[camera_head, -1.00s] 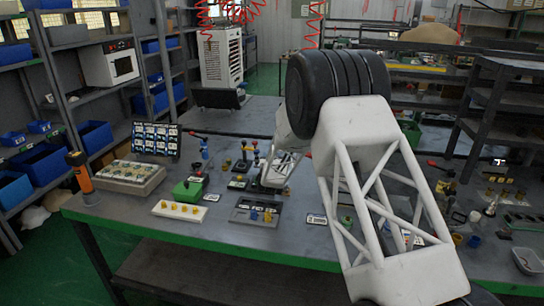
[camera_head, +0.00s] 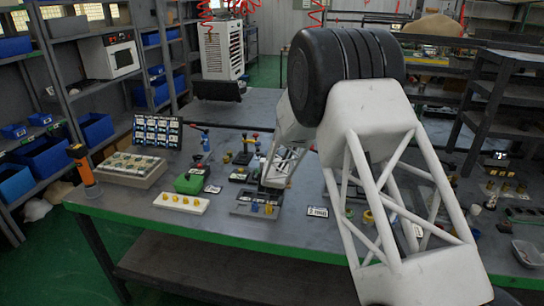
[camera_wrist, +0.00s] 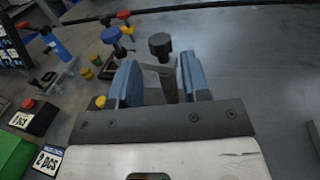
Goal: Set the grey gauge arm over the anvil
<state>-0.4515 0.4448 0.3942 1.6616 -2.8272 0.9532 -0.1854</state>
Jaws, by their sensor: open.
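My gripper (camera_wrist: 154,85) is open, with blue finger pads on either side of a grey upright piece (camera_wrist: 168,82). This piece looks like the gauge arm. A black knob (camera_wrist: 160,45) shows just beyond the fingertips, close to the grey piece; I cannot tell whether they are joined. Neither finger clearly touches the grey piece. In the head view my gripper's end is low over the bench behind a dark grey tray (camera_head: 240,208), and its fingers are too small to make out. I cannot pick out the anvil; my gripper may hide it.
Blue-topped (camera_wrist: 111,36) and red-topped (camera_wrist: 124,15) valve handles stand left of the fingers in the wrist view. A green block (camera_head: 188,184) and a white board with yellow knobs (camera_head: 181,203) lie left of my gripper. Bare bench lies right in the wrist view.

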